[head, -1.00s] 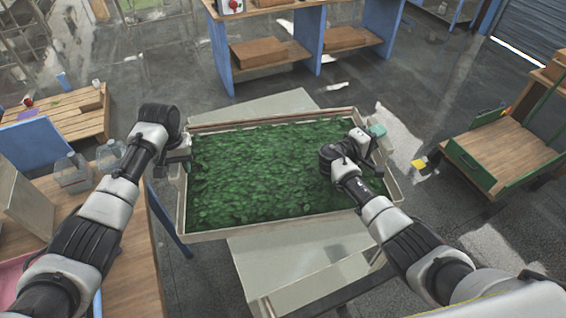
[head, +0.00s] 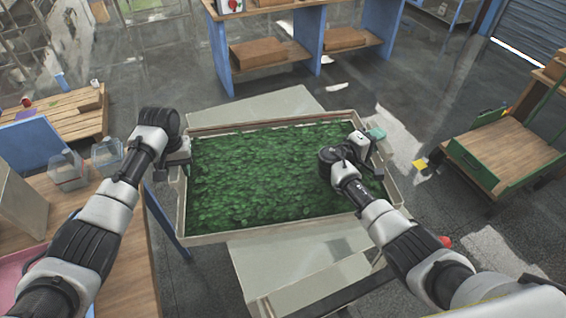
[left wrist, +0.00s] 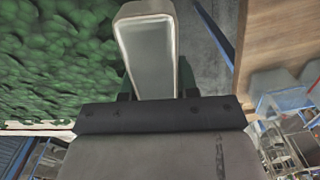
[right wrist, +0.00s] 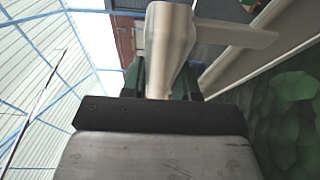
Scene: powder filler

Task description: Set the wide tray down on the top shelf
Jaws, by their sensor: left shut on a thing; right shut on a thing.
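The wide tray (head: 270,234) is pale, shallow and filled with green leaf-like pieces (head: 265,175). It spans between my two arms in the head view. My left gripper (head: 180,160) is shut on the tray's left end, and a pale handle (left wrist: 150,50) sits between its fingers in the left wrist view. My right gripper (head: 373,147) is shut on the right end, with a pale handle (right wrist: 168,40) in the right wrist view. A pale grey-green flat surface (head: 295,268) lies beneath the tray and shows before and behind it. The gap between them cannot be judged.
A wooden table (head: 125,255) with clear containers (head: 107,156) stands close on the left. A blue-sided shelf unit (head: 310,45) is at the back. A green-edged wooden cart (head: 505,150) stands at the right. Open floor lies between.

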